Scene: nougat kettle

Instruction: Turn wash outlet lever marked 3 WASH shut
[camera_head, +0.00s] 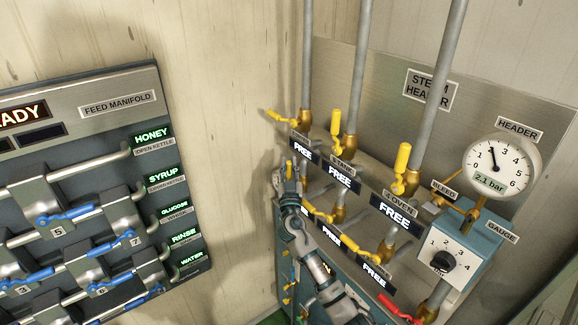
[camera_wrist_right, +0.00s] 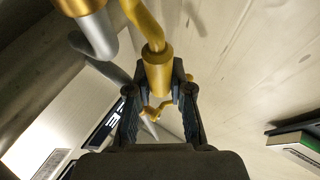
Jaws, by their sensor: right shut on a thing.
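My right gripper (camera_head: 289,180) is at the left end of the lower row of yellow levers on the steam header. It is shut on an upright yellow lever (camera_head: 289,168). In the right wrist view, the thick yellow grip of this lever (camera_wrist_right: 158,72) stands between the two fingers (camera_wrist_right: 160,105), and its bent stem runs up towards a brass fitting (camera_wrist_right: 80,4). My arm hides the valve and label below it, so I cannot read whether it is marked 3 WASH. My left gripper is out of view.
Upper-row yellow levers (camera_head: 402,158) stand close above, with FREE signs (camera_head: 341,180) below them. Another lower lever (camera_head: 320,213) is just right of my gripper. A pressure gauge (camera_head: 499,167) is at right. The feed manifold (camera_head: 120,90) with blue levers is at left, beyond bare wall.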

